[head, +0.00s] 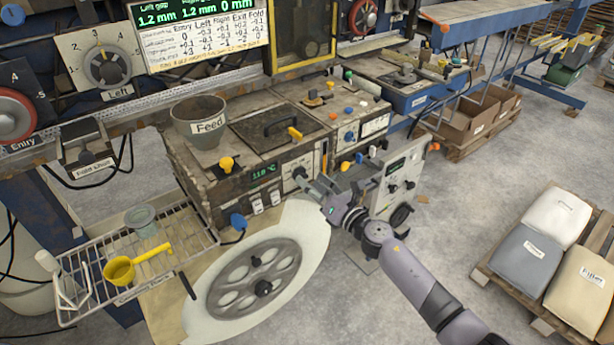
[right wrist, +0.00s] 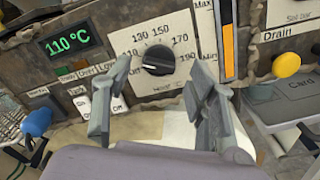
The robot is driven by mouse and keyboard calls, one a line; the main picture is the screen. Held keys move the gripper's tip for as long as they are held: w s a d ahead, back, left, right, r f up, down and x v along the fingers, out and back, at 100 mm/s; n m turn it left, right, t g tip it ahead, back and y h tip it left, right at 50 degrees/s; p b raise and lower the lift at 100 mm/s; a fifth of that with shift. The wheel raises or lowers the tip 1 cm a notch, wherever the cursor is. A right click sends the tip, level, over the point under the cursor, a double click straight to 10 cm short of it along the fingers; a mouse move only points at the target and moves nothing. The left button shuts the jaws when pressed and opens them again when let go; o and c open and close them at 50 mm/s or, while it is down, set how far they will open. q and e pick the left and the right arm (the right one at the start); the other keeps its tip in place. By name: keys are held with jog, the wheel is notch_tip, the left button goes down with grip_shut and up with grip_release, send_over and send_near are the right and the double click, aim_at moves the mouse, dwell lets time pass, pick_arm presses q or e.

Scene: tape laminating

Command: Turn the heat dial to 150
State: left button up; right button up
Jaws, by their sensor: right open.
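The heat dial (right wrist: 158,59) is a black round knob on a pale scale plate (right wrist: 128,42) marked 130, 150, 170 and 190 in the right wrist view. I cannot tell exactly where its pointer stands. A green display (right wrist: 68,38) left of it reads 110 °C; it also shows in the head view (head: 264,172). My right gripper (right wrist: 164,84) is open in front of the dial. Its fingers stand apart on either side below the knob, with nothing between them. In the head view my right gripper (head: 310,185) partly hides the dial. My left gripper is not in view.
Labelled switches (right wrist: 100,100) sit left of the dial. An orange level strip (right wrist: 228,50) and a yellow Drain knob (right wrist: 286,64) are to its right. The Feed pot (head: 200,122) stands above the panel. A large grey wheel (head: 254,280) and wire rack (head: 140,262) are below.

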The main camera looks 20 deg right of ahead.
aim_at(301, 175)
jog(key=shift+x, duration=1.4)
jog(key=c, duration=1.1)
